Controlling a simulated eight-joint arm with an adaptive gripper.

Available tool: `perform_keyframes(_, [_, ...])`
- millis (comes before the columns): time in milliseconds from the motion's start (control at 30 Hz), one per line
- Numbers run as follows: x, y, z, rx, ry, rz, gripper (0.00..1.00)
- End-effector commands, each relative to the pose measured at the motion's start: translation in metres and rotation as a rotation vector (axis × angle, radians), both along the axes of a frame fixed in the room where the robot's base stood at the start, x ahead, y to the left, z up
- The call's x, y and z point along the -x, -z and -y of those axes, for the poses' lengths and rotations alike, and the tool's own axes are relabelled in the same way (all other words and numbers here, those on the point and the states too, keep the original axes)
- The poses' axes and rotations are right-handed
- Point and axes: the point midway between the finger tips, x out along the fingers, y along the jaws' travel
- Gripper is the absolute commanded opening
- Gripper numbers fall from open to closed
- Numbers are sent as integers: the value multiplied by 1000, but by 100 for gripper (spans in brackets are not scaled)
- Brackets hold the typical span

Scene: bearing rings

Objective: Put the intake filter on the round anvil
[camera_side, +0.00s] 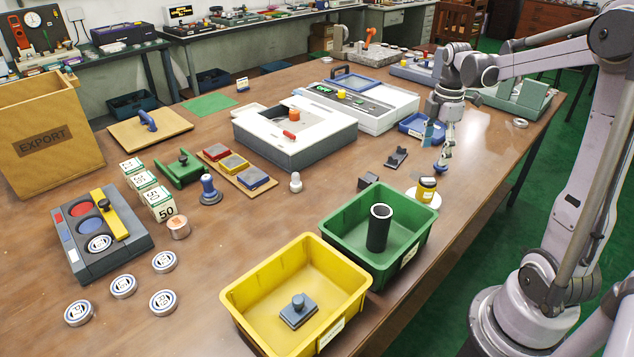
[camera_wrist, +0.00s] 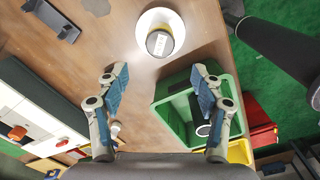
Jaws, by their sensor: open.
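No part is labelled as intake filter or round anvil, so I cannot be sure of either. A black hollow tube (camera_side: 378,228), possibly the filter, stands upright in the green bin (camera_side: 338,211); in the wrist view the tube (camera_wrist: 203,130) is partly hidden by a finger. A white round disc (camera_side: 433,200) lies on the table beyond that bin, with a yellow and black canister (camera_side: 426,189) standing on it. The canister (camera_wrist: 160,42) and disc (camera_wrist: 178,21) also show in the wrist view. My gripper (camera_side: 439,152) is open and empty above the table, near the canister.
A yellow bin (camera_side: 240,295) holding a grey block (camera_side: 298,311) stands beside the green bin. Black brackets (camera_side: 396,157) and a small white peg (camera_side: 296,182) lie nearby. A white and grey housing (camera_side: 335,150) stands behind. Bare table lies around the disc.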

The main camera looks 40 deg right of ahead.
Motion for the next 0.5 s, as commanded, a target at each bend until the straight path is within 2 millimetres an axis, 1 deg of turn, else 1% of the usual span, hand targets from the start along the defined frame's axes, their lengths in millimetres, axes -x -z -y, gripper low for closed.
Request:
perform_keyframes(67, [-3, -5, -16, 13, 35, 20, 67])
perform_keyframes(167, [-8, -14, -46, 38, 129, 75, 67])
perform_keyframes(300, [-10, -25, -99, 51, 306, 189, 67])
perform_keyframes(500, [-2, -31, -171, -15, 567, 365, 67])
